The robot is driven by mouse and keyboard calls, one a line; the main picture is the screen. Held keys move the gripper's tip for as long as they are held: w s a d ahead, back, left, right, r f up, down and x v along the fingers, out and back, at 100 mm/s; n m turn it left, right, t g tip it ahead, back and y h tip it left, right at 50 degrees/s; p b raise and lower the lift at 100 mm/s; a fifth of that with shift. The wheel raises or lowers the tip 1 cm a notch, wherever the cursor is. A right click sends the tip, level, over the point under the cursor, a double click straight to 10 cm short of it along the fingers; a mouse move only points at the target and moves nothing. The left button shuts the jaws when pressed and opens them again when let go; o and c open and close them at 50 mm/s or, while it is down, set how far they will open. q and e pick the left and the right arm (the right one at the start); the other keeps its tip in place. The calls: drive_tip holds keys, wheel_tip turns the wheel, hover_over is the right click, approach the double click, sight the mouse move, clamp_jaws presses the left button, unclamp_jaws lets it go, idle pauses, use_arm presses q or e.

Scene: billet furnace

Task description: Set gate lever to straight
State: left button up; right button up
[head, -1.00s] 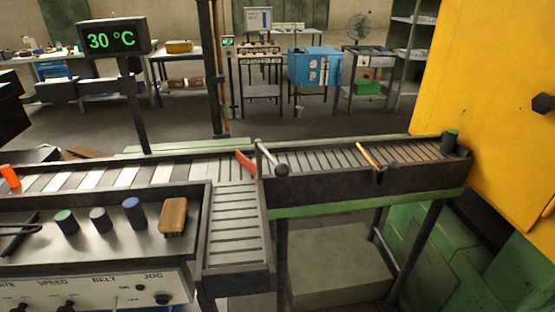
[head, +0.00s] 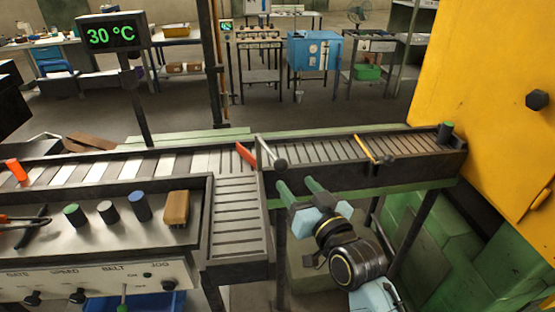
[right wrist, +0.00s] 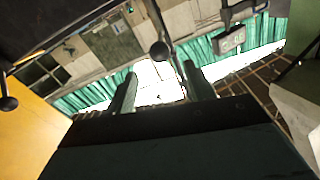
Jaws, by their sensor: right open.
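The gate lever (head: 268,150) is a pale metal rod with a dark ball knob (head: 281,163) at its end, leaning right at the junction of the conveyor. A red-orange gate flap (head: 246,154) stands slanted beside it. My right gripper (head: 298,187) is open, its two green fingers pointing up toward the knob from just below and right. In the right wrist view the knob (right wrist: 159,50) appears beyond and between the two spread fingers (right wrist: 160,88), apart from them. My left gripper is not in view.
A roller conveyor (head: 320,150) runs right to a yellow cabinet (head: 480,110), with a yellow bar (head: 366,149) across it and a dark green-topped cylinder (head: 445,132) near its end. A side chute (head: 236,215) leads forward. A control panel with cylinders and a brown block (head: 176,207) lies left.

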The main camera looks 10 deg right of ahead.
sight(277, 159)
drive_tip(key=x, duration=1)
drive_tip(key=shift+w+a, duration=0.1)
drive_tip(key=shift+w, duration=0.3)
clamp_jaws()
